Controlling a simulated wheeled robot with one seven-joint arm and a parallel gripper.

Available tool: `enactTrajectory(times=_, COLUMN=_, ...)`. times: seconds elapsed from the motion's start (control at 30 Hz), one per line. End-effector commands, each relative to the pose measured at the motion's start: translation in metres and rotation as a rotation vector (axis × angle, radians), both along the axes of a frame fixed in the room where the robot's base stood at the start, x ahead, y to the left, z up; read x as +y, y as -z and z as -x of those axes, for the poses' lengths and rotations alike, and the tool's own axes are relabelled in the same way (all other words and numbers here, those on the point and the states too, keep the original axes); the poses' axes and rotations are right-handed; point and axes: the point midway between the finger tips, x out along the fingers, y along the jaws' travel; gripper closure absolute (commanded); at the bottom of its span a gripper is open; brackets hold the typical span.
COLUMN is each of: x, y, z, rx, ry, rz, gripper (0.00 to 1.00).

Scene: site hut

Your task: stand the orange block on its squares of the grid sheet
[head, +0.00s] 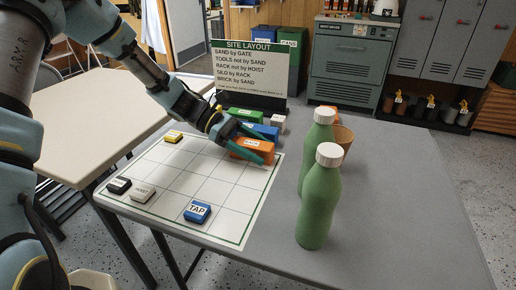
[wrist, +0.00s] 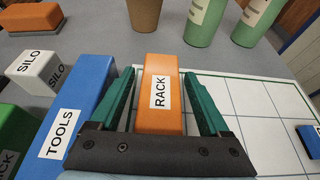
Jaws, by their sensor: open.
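The orange block (head: 252,151), labelled RACK, lies long side down at the far right corner of the white grid sheet (head: 215,190). It also shows in the wrist view (wrist: 160,95). My gripper (head: 255,143) is open, with one green finger on each side of the block. The sheet (wrist: 255,110) shows to the right there. Whether the block overlaps the sheet's edge I cannot tell.
Close by stand the blue TOOLS block (wrist: 75,110), white SILO block (wrist: 38,72) and a green block (head: 245,114). The sheet bears yellow (head: 173,137), black-and-white (head: 119,185), white (head: 142,194) and blue TAP (head: 198,211) blocks. Green bottles (head: 320,200) stand right; a sign (head: 250,65) stands behind.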

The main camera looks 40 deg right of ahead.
Motion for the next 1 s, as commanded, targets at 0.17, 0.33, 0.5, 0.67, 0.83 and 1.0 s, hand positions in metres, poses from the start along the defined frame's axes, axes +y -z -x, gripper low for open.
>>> enactTrajectory(times=0.17, x=0.000, y=-0.001, z=0.000, rx=0.000, ry=0.000, rz=0.000, gripper=0.20)
enactTrajectory(times=0.33, x=0.006, y=-0.008, z=-0.011, rx=-0.003, ry=-0.003, rz=0.002, gripper=0.20)
enactTrajectory(times=0.5, x=0.024, y=-0.021, z=-0.039, rx=-0.003, ry=-0.004, rz=0.001, gripper=0.20)
enactTrajectory(times=0.67, x=0.041, y=-0.034, z=-0.065, rx=-0.002, ry=-0.003, rz=0.002, gripper=0.20)
enactTrajectory(times=0.83, x=0.053, y=-0.044, z=-0.084, rx=0.000, ry=-0.002, rz=0.001, gripper=0.20)
enactTrajectory(times=1.0, x=0.060, y=-0.048, z=-0.093, rx=0.000, ry=0.000, rz=0.000, gripper=0.20)
